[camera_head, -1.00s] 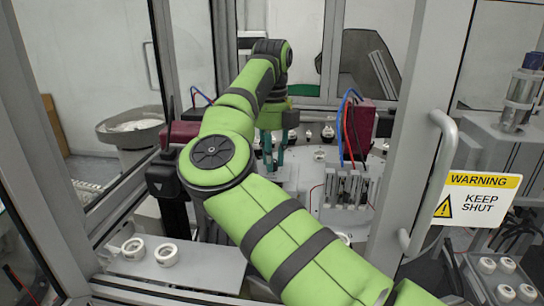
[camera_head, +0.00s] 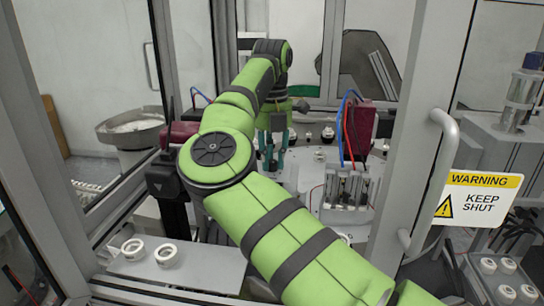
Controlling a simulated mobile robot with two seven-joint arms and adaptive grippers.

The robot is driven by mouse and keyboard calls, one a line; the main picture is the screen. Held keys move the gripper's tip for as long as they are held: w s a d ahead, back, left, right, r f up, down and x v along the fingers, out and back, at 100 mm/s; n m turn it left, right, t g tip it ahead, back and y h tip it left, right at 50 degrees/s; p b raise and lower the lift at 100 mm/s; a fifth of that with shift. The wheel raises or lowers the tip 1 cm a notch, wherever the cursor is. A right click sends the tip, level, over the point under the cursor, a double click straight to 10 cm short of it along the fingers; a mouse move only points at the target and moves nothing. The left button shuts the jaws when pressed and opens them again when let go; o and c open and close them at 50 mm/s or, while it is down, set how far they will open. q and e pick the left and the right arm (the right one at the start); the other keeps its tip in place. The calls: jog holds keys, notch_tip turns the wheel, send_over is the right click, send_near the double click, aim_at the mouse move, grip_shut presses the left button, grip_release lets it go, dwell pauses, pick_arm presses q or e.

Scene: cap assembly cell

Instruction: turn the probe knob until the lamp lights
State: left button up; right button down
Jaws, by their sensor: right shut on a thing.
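My right arm reaches in through the cell's open front, and its gripper (camera_head: 272,163) points down at the machine deck (camera_head: 309,165). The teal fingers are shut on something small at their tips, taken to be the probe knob. I cannot pick out a lit lamp in this view. My left gripper is not in view.
A door with a handle (camera_head: 439,180) and a warning sign (camera_head: 478,197) stands at the right. Two white rings (camera_head: 166,254) lie on a grey plate (camera_head: 190,274) at the front left. A dark red block (camera_head: 359,130) with cables stands right of the gripper. A metal bowl (camera_head: 133,129) is left.

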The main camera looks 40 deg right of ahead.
aim_at(272, 161)
jog(key=shift+m, duration=0.4)
jog(key=c, duration=1.1)
grip_release()
jog(key=shift+o, duration=0.2)
notch_tip(272, 161, up, 12)
